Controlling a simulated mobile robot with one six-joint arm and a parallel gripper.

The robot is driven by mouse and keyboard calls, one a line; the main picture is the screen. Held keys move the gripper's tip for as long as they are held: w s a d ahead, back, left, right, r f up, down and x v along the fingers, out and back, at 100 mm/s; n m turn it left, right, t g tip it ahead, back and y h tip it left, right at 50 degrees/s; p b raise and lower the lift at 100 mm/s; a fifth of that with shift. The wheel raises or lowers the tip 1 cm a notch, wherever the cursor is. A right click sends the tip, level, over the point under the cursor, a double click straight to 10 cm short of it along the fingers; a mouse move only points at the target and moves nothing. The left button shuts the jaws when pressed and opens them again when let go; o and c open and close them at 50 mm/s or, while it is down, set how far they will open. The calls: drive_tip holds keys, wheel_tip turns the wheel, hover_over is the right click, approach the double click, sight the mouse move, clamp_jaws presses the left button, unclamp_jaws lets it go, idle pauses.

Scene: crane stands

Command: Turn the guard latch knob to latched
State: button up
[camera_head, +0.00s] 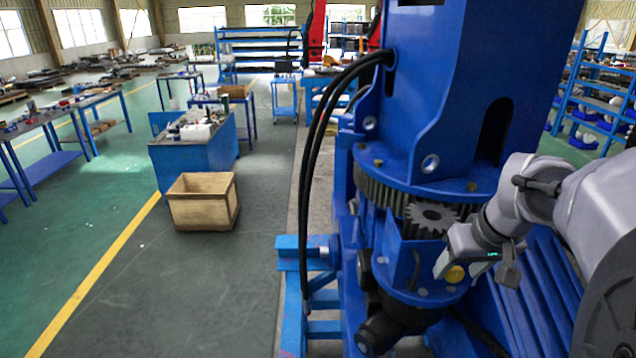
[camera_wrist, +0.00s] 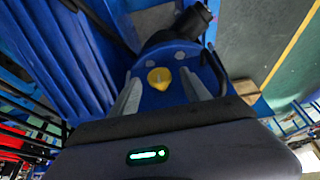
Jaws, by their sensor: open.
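The guard latch knob is a small round yellow knob (camera_head: 455,274) on the front of the blue housing below the gear in the head view. It also shows in the wrist view (camera_wrist: 159,79), with a small pointed end. My gripper (camera_head: 474,276) is at the housing, its fingers on either side of the knob. In the wrist view my gripper (camera_wrist: 162,95) is open, with one grey finger left of the knob and one right. I cannot tell whether the fingers touch the knob. No latch marking is readable.
A toothed grey gear (camera_head: 432,215) sits just above the knob. Black hoses (camera_head: 318,150) hang left of the blue crane column (camera_head: 455,90). A wooden crate (camera_head: 203,203) stands on the floor at left, near a blue workbench (camera_head: 193,160).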

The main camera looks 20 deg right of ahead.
drive_tip(key=shift+w+d+f, duration=0.1)
drive_tip(key=shift+w+f, duration=0.1)
drive_tip(key=shift+f, duration=0.3)
drive_tip(key=shift+c, duration=0.4)
clamp_jaws()
